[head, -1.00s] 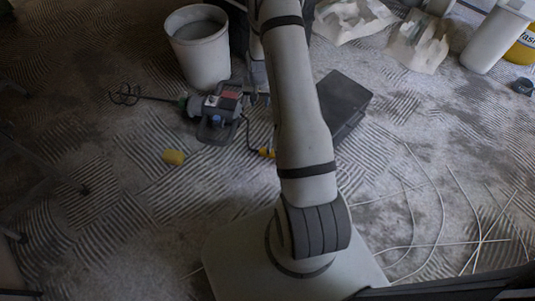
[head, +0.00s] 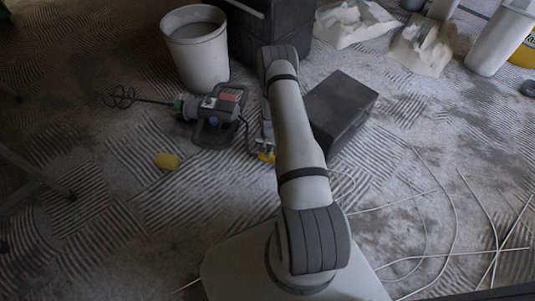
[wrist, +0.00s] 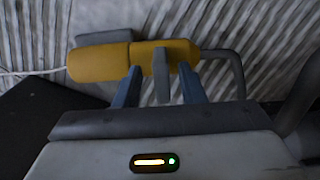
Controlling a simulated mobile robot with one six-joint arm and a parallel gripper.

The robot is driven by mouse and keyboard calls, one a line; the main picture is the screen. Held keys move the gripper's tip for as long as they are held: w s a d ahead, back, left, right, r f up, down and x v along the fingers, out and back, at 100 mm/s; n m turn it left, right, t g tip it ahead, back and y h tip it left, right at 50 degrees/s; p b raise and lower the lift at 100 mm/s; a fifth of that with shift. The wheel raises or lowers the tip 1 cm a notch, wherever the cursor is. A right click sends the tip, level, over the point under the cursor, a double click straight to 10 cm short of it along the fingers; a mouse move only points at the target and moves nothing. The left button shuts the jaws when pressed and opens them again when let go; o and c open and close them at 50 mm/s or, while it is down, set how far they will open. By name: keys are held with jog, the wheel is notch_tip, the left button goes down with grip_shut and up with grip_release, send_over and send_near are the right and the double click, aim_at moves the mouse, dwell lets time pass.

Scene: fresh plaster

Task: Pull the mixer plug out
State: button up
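The mixer (head: 218,112) lies on the floor with its whisk pointing left, and its dark cable curves to the yellow connection beside my arm. In the wrist view, the yellow plug (wrist: 182,52) on a thick grey cable is joined to a yellow socket (wrist: 98,63) on a thin white cable. A grey upright flange (wrist: 162,75) stands on the plug. My gripper (wrist: 160,88) is open, its two blue-grey fingers apart on either side of the flange, with tips at the yellow body. Whether they touch is unclear. My arm partly hides this spot in the head view.
A dark box (head: 342,108) stands right beside my arm. A white bucket (head: 197,50) is behind the mixer. Thin pale cables (head: 452,220) cross the right floor. Rubble sacks (head: 420,45) lie at back right.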

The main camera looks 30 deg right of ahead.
jog(key=shift+f, duration=0.5)
jog(key=shift+c, duration=0.2)
grip_shut()
